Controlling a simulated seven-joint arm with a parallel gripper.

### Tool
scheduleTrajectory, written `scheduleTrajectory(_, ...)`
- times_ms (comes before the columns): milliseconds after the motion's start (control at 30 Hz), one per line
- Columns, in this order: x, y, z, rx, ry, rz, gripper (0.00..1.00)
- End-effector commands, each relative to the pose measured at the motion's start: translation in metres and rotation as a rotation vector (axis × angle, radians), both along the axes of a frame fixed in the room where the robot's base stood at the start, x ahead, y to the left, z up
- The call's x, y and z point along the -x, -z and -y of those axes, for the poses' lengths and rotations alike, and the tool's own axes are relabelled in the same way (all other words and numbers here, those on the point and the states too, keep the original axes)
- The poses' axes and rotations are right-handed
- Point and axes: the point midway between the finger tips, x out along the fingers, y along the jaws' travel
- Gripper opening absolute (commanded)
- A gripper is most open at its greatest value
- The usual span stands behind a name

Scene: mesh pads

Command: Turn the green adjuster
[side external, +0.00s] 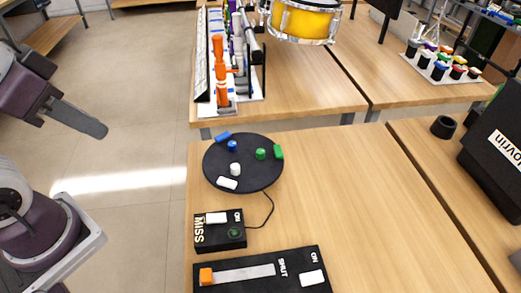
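A black round pad (212,164) lies on the near wooden table. On its right half stands a small round green knob (260,154), with a green block (279,152) beside it at the rim. I cannot tell from this view which of these is the adjuster. A blue knob (232,146) and a white knob (235,169) stand on the same pad, with a blue block (223,137) and a white block (227,183) near the rim. My gripper (98,128) is at the far left, over the floor, well apart from the pad. Its fingers overlap side-on.
A black box (203,240) with a dark green button (235,232) is wired to the pad. A black panel (240,284) with an orange slider (206,276) lies in front. A rack with orange and purple parts stands behind. The table right of the pad is clear.

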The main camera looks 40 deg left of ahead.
Motion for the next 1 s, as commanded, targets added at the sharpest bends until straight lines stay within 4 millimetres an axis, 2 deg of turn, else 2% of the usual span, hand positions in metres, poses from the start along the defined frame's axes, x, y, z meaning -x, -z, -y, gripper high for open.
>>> scheduleTrajectory(33,-0.005,-0.003,0.001,0.008,-0.008,-0.007,0.20)
scheduleTrajectory(67,-0.011,-0.005,0.001,0.018,-0.018,-0.018,0.26)
scheduleTrajectory(167,-0.050,-0.018,0.005,0.073,-0.088,-0.077,0.45)
scheduleTrajectory(267,-0.113,-0.020,0.012,0.141,-0.201,-0.160,0.45)
scheduleTrajectory(333,-0.160,-0.008,0.019,0.177,-0.292,-0.220,0.45)
scheduleTrajectory(367,-0.180,0.000,0.022,0.191,-0.332,-0.245,0.45)
scheduleTrajectory(400,-0.207,0.015,0.027,0.202,-0.385,-0.280,0.45)
scheduleTrajectory(467,-0.245,0.045,0.034,0.213,-0.468,-0.327,0.45)
scheduleTrajectory(500,-0.267,0.069,0.040,0.216,-0.522,-0.357,0.45)
scheduleTrajectory(600,-0.308,0.130,0.051,0.211,-0.637,-0.412,0.45)
scheduleTrajectory(700,-0.329,0.179,0.060,0.201,-0.716,-0.446,0.45)
scheduleTrajectory(733,-0.332,0.190,0.062,0.198,-0.731,-0.453,0.45)
scheduleTrajectory(800,-0.337,0.207,0.064,0.193,-0.757,-0.462,0.45)
scheduleTrajectory(1000,-0.338,0.240,0.065,0.191,-0.771,-0.469,0.45)
